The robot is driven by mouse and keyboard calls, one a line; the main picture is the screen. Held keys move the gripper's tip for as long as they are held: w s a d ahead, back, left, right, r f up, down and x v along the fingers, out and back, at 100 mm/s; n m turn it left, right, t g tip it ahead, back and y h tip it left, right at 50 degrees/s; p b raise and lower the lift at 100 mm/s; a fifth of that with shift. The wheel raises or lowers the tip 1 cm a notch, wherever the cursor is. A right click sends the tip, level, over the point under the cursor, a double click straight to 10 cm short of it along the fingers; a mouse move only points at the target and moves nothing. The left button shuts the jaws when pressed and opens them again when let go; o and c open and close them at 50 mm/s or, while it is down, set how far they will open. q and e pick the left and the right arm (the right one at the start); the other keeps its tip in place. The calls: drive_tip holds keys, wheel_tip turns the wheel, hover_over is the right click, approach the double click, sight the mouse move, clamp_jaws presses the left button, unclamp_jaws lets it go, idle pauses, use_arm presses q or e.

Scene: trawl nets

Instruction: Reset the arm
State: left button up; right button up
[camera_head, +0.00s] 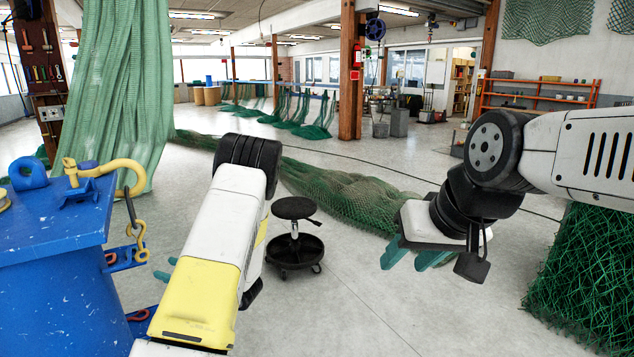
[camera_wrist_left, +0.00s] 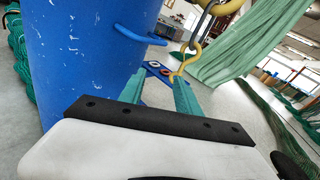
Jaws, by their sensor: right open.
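My left gripper (camera_wrist_left: 158,92) is open in the left wrist view, its two teal fingers apart with nothing held between them. In the head view only its teal tips (camera_head: 164,275) show beside my left forearm, which hides the rest. A yellow hook (camera_head: 139,243) hangs on a chain at the right side of the blue drum-like stand (camera_head: 60,300). In the left wrist view the hook (camera_wrist_left: 186,60) appears close to the right finger; whether they touch is unclear. My right gripper (camera_head: 412,258) is open and empty above the floor at the right.
A larger yellow hook (camera_head: 120,165) rests on the blue stand's top. A black wheeled stool (camera_head: 295,240) stands ahead of my left arm. A green net (camera_head: 340,190) lies across the floor, and another net pile (camera_head: 585,280) is below my right arm.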

use_arm(q)
drive_tip(key=s+d+r+n+g+h, duration=0.35)
drive_tip(key=s+r+n, duration=0.2)
drive_tip(key=s, duration=0.25)
drive_tip(key=s+d+r+n+g+h, duration=0.2)
drive_tip(key=s+r+n+g+h, duration=0.2)
drive_tip(key=s+n, duration=0.35)
drive_tip(key=s+d+r+n+t+h, duration=0.3)
drive_tip(key=s+d+r+h, duration=0.2)
drive_tip(key=d, duration=0.5)
drive_tip(key=s+d+r+n+t+h, duration=0.3)
drive_tip(key=s+d+r+t+h, duration=0.1)
drive_tip(key=d+r, duration=0.4)
drive_tip(key=s+d+h, duration=0.1)
drive_tip(key=d+h, duration=0.1)
drive_tip(key=shift+s+d+n, duration=0.25)
drive_tip(key=shift+d+n, duration=0.05)
drive_tip(key=shift+n, duration=0.1)
drive_tip(key=shift+t, duration=0.25)
